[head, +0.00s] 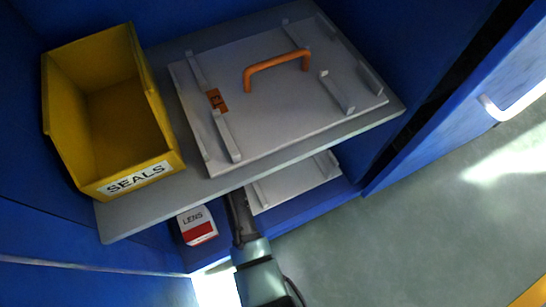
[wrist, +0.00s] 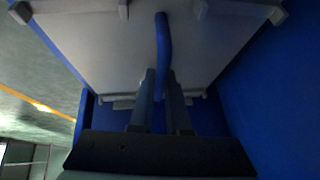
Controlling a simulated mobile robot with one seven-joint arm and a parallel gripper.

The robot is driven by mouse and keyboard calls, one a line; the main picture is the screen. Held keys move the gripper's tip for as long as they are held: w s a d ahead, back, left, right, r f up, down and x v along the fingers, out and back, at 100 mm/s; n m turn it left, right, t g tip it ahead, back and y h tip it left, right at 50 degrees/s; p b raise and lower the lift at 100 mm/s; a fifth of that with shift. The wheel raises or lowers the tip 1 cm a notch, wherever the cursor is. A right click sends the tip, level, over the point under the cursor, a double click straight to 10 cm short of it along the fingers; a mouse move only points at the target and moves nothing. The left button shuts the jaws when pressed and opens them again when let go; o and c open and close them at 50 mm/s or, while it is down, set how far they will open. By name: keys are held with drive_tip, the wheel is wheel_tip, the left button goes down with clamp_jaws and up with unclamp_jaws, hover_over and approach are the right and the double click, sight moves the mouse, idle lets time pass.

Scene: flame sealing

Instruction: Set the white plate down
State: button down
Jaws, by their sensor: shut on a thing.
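A white plate (wrist: 100,50) with a blue bar handle (wrist: 163,45) and small grey blocks along its edges fills the upper wrist view. My gripper (wrist: 162,85) is shut on that handle. In the head view, part of the white plate (head: 297,184) shows in the lower bay, beneath the upper shelf. The rest of it, its handle and my fingertips are hidden there by the upper shelf. I cannot tell whether the plate touches the blue floor of the bay.
The grey upper shelf (head: 150,215) holds a yellow SEALS bin (head: 110,110) and a pale plate (head: 275,105) with an orange handle (head: 277,67). A LENS box (head: 197,226) stands left of my arm in the lower bay.

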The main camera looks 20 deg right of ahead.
drive_tip(key=shift+f+b, duration=1.75)
drive_tip(key=shift+b, duration=0.05)
drive_tip(key=shift+r, duration=0.1)
drive_tip(key=c, duration=1.3)
unclamp_jaws()
drive_tip(key=shift+c, duration=0.2)
drive_tip(key=o, duration=0.5)
drive_tip(key=shift+c, duration=0.2)
